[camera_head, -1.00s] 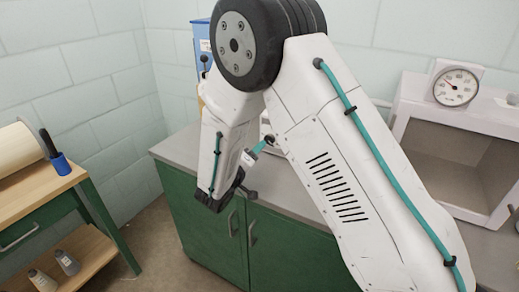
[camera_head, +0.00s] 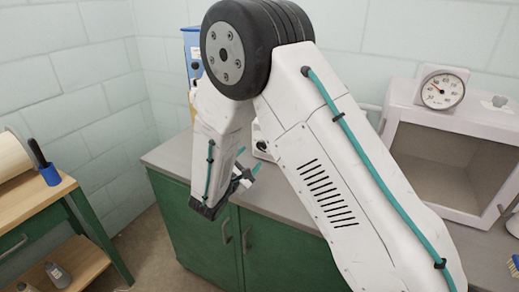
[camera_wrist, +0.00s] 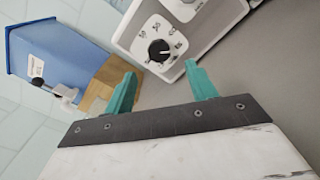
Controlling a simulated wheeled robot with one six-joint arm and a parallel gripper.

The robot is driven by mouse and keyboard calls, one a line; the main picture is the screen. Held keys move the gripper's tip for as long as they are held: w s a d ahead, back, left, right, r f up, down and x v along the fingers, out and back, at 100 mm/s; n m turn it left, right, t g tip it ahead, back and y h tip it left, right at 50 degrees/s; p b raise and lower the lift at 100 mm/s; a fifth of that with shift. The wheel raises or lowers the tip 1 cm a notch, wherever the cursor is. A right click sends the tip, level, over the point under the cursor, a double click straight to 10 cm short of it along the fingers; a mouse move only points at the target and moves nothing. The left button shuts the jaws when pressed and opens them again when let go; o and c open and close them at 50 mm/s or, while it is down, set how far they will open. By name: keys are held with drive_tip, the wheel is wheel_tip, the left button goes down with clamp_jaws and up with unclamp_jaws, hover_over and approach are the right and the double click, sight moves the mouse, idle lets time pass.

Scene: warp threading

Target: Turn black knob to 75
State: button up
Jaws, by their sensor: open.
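The black knob (camera_wrist: 159,50) sits on a white dial plate with printed numbers, on the front of a white box (camera_wrist: 215,30) in the wrist view. Its exact setting is too small to read. My gripper (camera_wrist: 163,80) is open, its two teal fingers apart, with nothing between them. The fingers point toward the dial and stay short of the knob. In the head view the white box (camera_head: 262,150) is mostly hidden behind my arm, and my gripper (camera_head: 245,172) is above the front part of the grey counter.
A blue container (camera_wrist: 55,55) with a small tap stands beside the white box. A second dial is partly cut off at the wrist view's top. A white cabinet (camera_head: 395,160) with a round gauge (camera_head: 442,90) stands on the counter (camera_head: 285,205) at right. A wooden bench (camera_head: 50,195) stands at left.

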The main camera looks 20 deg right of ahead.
sight(261, 147)
drive_tip(key=n, duration=1)
drive_tip(key=x, duration=0.8)
drive_tip(key=shift+s, duration=0.1)
drive_tip(key=c, duration=1)
